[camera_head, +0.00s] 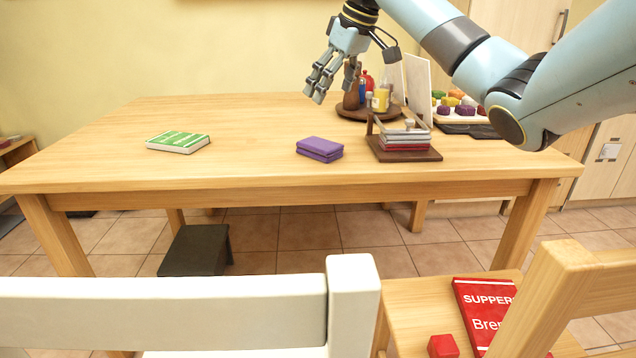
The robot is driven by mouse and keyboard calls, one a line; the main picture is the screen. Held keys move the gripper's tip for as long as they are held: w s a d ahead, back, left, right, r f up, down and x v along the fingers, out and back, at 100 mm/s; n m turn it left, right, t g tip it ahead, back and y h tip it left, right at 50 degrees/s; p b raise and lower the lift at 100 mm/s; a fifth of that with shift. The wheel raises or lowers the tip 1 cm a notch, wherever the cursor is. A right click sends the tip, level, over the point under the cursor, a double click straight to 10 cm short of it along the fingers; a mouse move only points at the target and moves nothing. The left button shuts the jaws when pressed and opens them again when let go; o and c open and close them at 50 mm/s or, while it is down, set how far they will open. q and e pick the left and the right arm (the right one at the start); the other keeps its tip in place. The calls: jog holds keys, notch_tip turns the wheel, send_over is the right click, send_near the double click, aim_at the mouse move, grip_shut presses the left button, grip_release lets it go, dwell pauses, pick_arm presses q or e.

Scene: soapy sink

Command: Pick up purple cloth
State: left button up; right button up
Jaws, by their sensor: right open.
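The purple cloth (320,149) lies folded in a small stack on the wooden table (240,118), near the middle of its front edge. My right gripper (335,88) comes in from the upper right. It is open and empty, above the table and higher in the picture than the cloth, apart from it. The cloth is fully in view, with nothing on it. My left gripper is not in view.
A green-and-white item (178,142) lies left of the cloth. A dark wooden holder with folded cloths (404,152) stands close to its right. A round tray with bottles (370,112) is behind. A white chair (180,310) stands in front.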

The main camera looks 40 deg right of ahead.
aim_at(322, 143)
jog(key=f, duration=0.2)
jog(key=f+b, duration=0.1)
jog(key=shift+w+d+f, duration=0.2)
jog(key=shift+f, duration=0.15)
jog(key=b+x, duration=0.2)
jog(key=x, duration=0.4)
jog(key=shift+d+f+b, duration=0.15)
jog(key=shift+f+b, duration=0.5)
jog(key=shift+f, duration=0.05)
jog(key=b+x, duration=0.1)
jog(key=x, duration=0.2)
jog(key=shift+d, duration=0.15)
jog(key=shift+w, duration=0.1)
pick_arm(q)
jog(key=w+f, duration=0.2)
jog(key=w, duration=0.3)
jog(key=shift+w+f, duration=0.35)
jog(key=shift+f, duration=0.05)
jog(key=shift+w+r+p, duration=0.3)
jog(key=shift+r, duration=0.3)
pick_arm(e)
jog(key=shift+f, duration=0.25)
jog(key=c, duration=1.1)
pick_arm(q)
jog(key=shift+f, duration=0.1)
pick_arm(e)
jog(key=shift+f, duration=0.1)
jog(key=shift+c, duration=0.7)
